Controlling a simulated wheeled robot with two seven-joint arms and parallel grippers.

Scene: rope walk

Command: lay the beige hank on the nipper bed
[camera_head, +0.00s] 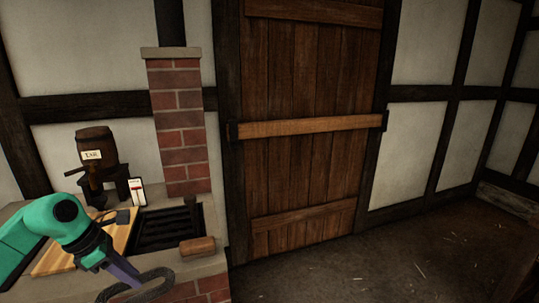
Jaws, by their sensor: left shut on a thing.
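My left gripper (130,279) is at the lower left, pointing down and to the right. It is shut on a looped cord or hank (154,281), which looks dark grey rather than beige here. The loop hangs at the front edge of the brick-fronted counter; part of it is behind the fingers. A dark slatted bed (168,229) is set in the counter top behind the gripper, with a wooden block (197,246) at its front right corner. I cannot tell for certain that this is the nipper bed. My right gripper is not in view.
A pale wooden board (54,261) lies left of the slatted bed, partly behind my arm. A labelled barrel (96,146) on a stand and a small white gauge card (137,192) are behind. A brick pillar (182,130) rises at the back. Open floor (400,260) lies right.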

